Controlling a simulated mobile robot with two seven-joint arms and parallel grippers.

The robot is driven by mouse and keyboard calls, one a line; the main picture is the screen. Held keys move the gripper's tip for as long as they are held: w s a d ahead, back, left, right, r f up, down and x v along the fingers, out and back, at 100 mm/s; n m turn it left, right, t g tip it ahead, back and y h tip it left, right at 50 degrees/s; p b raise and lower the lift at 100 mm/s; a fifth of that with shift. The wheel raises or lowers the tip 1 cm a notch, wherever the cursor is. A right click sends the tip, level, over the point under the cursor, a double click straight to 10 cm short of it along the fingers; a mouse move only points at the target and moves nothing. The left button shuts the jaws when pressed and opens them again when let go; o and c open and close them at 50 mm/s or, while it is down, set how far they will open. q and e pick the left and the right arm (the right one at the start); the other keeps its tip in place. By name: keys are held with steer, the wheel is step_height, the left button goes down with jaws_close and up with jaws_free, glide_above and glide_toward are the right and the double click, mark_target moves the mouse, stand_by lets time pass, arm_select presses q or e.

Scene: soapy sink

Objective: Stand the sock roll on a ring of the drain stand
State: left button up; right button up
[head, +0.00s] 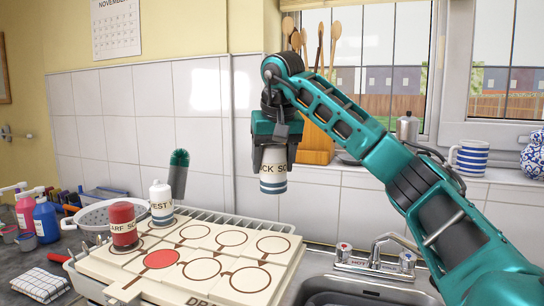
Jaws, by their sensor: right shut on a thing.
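My right gripper (273,150) points down and is shut on the sock roll (273,183), a white upright cylinder with dark lettering and blue-grey bands. It hangs in the air by the tiled wall, above the back right of the drain stand (190,285). The stand is a cream board with several brown-outlined rings joined by lines. One ring (161,259) near the front is filled red. A red roll (123,225) and a white roll with blue bands (161,203) stand on the back left. My left gripper is out of view.
A metal tap (375,254) and sink (365,298) lie right of the stand. A grey colander (95,218) and blue and pink bottles (46,220) are at left. A wooden utensil block (317,145) stands behind the sock roll. Several rings at the stand's middle and right are clear.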

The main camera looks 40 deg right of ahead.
steer(key=shift+w+d, duration=0.15)
steer(key=shift+w, duration=0.1)
steer(key=shift+s+f, duration=0.1)
steer(key=shift+f, duration=0.75)
step_height(320, 180, down, 8)
steer(key=shift+f+b, duration=0.1)
steer(key=shift+b, duration=0.35)
steer(key=shift+f+b, duration=0.35)
steer(key=shift+f, duration=0.5)
steer(key=shift+f+b, duration=0.3)
steer(key=shift+f, duration=0.2)
steer(key=o, duration=1.3)
steer(key=shift+c, duration=0.2)
